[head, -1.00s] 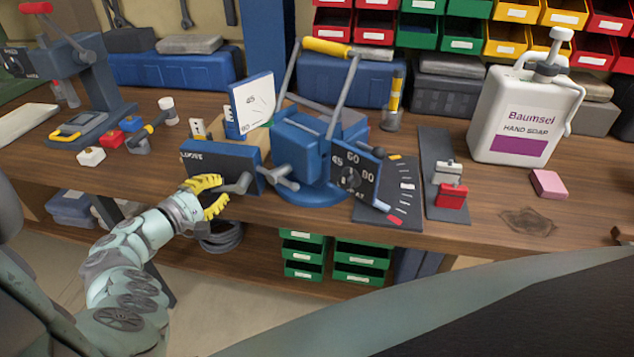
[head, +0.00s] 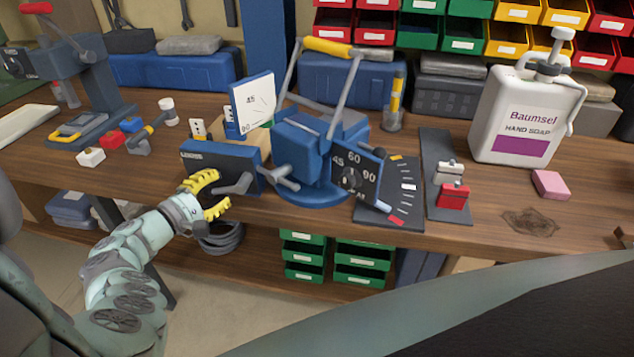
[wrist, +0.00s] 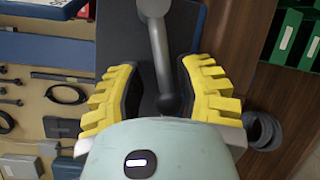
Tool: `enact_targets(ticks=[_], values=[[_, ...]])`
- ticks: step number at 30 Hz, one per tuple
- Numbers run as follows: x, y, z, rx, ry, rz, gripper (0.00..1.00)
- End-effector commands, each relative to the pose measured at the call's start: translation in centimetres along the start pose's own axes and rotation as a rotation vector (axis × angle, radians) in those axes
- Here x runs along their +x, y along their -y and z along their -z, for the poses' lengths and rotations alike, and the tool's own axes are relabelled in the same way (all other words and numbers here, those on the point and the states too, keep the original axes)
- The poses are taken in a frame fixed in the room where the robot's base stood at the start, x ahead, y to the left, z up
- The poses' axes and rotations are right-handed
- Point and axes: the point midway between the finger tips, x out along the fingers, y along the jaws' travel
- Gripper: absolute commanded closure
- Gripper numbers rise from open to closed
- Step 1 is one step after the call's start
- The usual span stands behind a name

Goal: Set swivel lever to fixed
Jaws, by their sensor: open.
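The swivel lever (head: 238,186) is a grey handle on the front of a blue box (head: 215,160) with a dark face, at the left of the blue vise-like machine (head: 308,155). The lettering on the box is too small to read surely. My gripper (head: 214,196) has yellow fingers and is open at the lever's lower left end. In the wrist view the grey lever (wrist: 158,50) runs down between the two yellow fingers (wrist: 155,95), with a gap on each side. I cannot tell whether a finger touches it.
A dial plate (head: 357,178) marked 45, 60 and 90 stands to the right on the machine. A black scale plate (head: 400,205) lies beside it. Small red and white blocks (head: 90,156) and a hammer-like tool (head: 146,135) lie on the bench to the left.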

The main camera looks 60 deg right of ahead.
Motion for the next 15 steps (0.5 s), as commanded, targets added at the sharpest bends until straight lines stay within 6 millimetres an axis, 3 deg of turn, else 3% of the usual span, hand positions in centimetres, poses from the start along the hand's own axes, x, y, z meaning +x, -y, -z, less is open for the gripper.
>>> enact_targets(ticks=[9,15], values=[[-0.2,0.6,0.1,-0.004,-0.004,0.013,0.58],[-1.6,0.5,0.2,-0.003,-0.006,0.010,0.58]])
